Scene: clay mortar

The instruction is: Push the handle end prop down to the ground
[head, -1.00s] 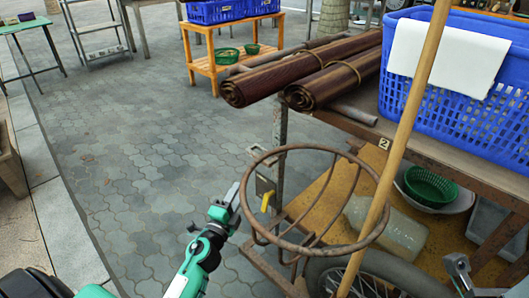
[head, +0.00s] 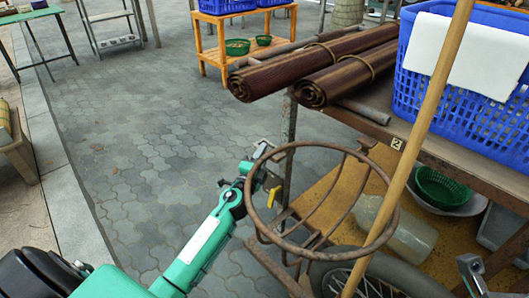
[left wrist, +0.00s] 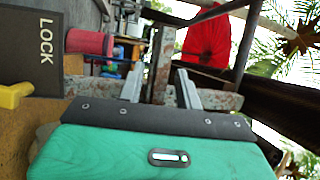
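A worn grey, rusty post (head: 289,135) stands upright at the near corner of the cart; it may be the prop, but I cannot be sure. In the left wrist view, a weathered post (left wrist: 160,62) shows between my fingers. A yellow lever (head: 274,196) sits low beside the post; it also shows in the left wrist view (left wrist: 15,95), beside a dark plate marked LOCK (left wrist: 40,45). My left gripper (head: 257,160) is open at the post; contact is unclear. Part of my right gripper (head: 470,270) shows at the lower right, its opening unclear. The post's foot is hidden.
A rusty ring (head: 252,205) stands close right of my left arm, with a wheel (head: 385,270) behind it. A wooden pole (head: 425,125) crosses the cart. Rolled mats (head: 320,90) and a blue basket (head: 412,85) lie on top. Paving (head: 140,150) at left is clear.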

